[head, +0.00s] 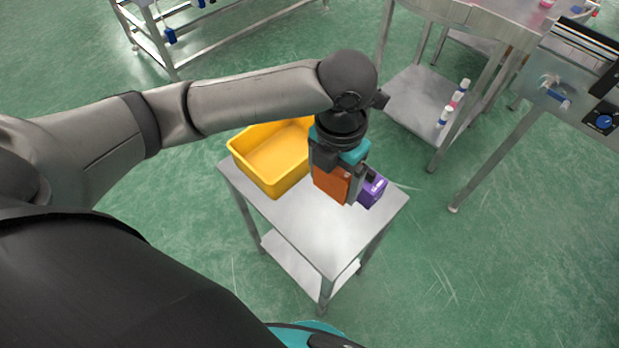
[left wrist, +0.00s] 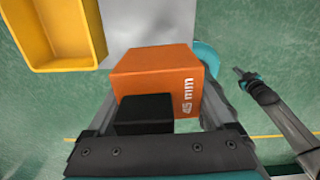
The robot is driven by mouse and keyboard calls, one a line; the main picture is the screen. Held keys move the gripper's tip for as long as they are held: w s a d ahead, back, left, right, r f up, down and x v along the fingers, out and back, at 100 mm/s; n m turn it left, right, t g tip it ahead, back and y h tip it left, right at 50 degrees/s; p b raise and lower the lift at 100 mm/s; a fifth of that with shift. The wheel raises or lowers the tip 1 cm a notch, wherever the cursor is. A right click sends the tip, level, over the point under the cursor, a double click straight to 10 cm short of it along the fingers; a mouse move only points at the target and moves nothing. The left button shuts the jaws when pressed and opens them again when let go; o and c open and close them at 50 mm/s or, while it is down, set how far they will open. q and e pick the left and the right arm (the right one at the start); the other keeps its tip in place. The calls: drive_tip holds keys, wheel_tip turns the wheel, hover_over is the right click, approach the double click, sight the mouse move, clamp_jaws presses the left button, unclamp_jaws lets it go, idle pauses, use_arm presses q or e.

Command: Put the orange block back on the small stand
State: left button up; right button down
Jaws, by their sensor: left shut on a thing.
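The orange block (head: 331,184) is between the fingers of my left gripper (head: 343,180), which is shut on it. The block is over the small stand (head: 335,235), between the yellow bin and a purple block; whether it touches the top is unclear. In the left wrist view the orange block (left wrist: 160,65) has "45 mm" printed on its side, and the grey top of the stand (left wrist: 150,22) shows beyond it. A dark arm with a slim tip, seemingly my right gripper (left wrist: 243,75), shows at the right of that view; its opening is too small to judge.
The yellow bin (head: 273,160) stands on the back left of the stand, and the purple block (head: 373,190) is close to the right of my left gripper. The front of the stand top is bare. A metal table with bottles on its lower shelf (head: 405,95) is behind right.

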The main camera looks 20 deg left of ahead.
sight(327, 232)
use_arm(q)
drive_tip(key=shift+m, duration=0.3)
drive_tip(key=shift+f, duration=0.3)
wheel_tip(327, 232, down, 19)
drive_tip(key=b, duration=0.4)
drive_tip(key=shift+f+b, duration=0.1)
drive_tip(key=shift+b, duration=0.25)
drive_tip(key=shift+f, duration=0.1)
drive_tip(key=o, duration=1.6)
drive_tip(key=shift+f, duration=0.1)
drive_tip(key=shift+c, duration=0.2)
wheel_tip(327, 232, up, 12)
drive_tip(key=p, duration=0.3)
drive_tip(key=shift+r, duration=0.2)
